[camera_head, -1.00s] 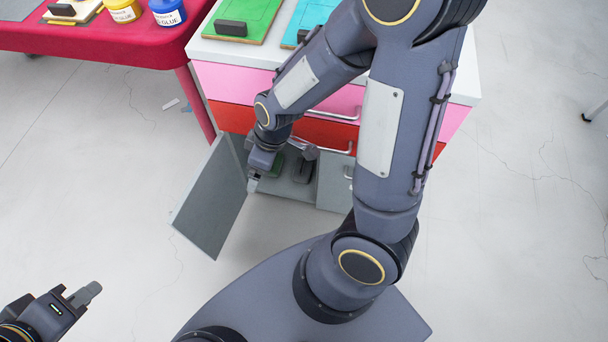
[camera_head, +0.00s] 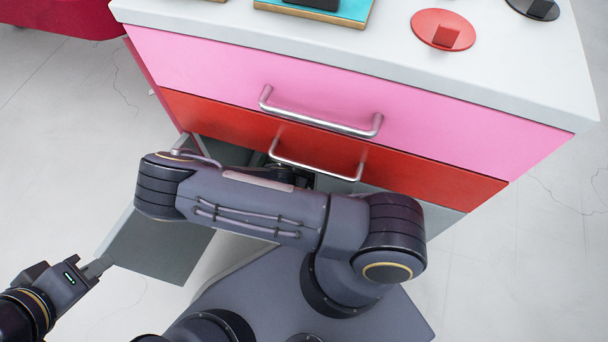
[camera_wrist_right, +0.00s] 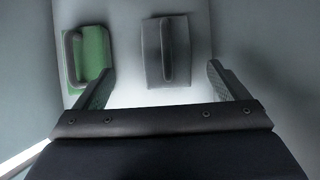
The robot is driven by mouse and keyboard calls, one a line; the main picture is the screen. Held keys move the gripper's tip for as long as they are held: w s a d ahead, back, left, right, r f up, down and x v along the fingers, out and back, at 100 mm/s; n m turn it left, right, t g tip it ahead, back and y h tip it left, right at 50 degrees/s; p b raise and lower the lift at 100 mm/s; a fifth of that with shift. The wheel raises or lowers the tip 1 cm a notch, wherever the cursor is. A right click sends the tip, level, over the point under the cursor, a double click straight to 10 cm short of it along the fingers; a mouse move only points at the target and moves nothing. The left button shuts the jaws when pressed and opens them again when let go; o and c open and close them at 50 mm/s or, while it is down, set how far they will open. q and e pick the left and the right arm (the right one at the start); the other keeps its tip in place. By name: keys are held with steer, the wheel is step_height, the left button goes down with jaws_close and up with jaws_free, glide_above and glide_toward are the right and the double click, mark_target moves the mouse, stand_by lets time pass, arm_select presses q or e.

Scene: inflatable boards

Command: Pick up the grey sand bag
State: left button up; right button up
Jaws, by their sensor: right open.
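In the right wrist view the grey sand bag (camera_wrist_right: 166,52), a dark grey block with a raised handle, lies on the pale floor of a compartment. A green block with a dark handle (camera_wrist_right: 88,56) lies to its left. My right gripper (camera_wrist_right: 163,82) is open; its two fingers point toward the grey bag, one on each side of the picture, and the bag appears ahead of and between them, not gripped. In the head view my right arm hides this gripper and the bags. My left gripper (camera_head: 98,267) hangs at the lower left, away from the bags; its jaw opening is unclear.
The cabinet (camera_head: 345,80) has pink and red drawers with metal handles (camera_head: 320,120). Its grey door (camera_head: 160,245) stands open at the left, close to my left gripper. Compartment walls flank the right gripper. A red disc (camera_head: 440,28) lies on top. Floor at right is clear.

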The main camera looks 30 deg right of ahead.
steer(key=b+x, duration=0.1)
steer(key=x, duration=0.2)
steer(key=shift+s, duration=0.15)
steer(key=f+b, duration=0.1)
steer(key=d+f+b, duration=0.1)
steer(key=f, duration=0.1)
steer(key=f+b, duration=0.1)
steer(key=shift+w+d+f, duration=0.15)
steer(key=shift+w+d, duration=0.05)
steer(key=shift+d, duration=0.15)
steer(key=shift+w+d+f, duration=0.1)
steer(key=shift+w+f, duration=0.05)
steer(key=c, duration=1.4)
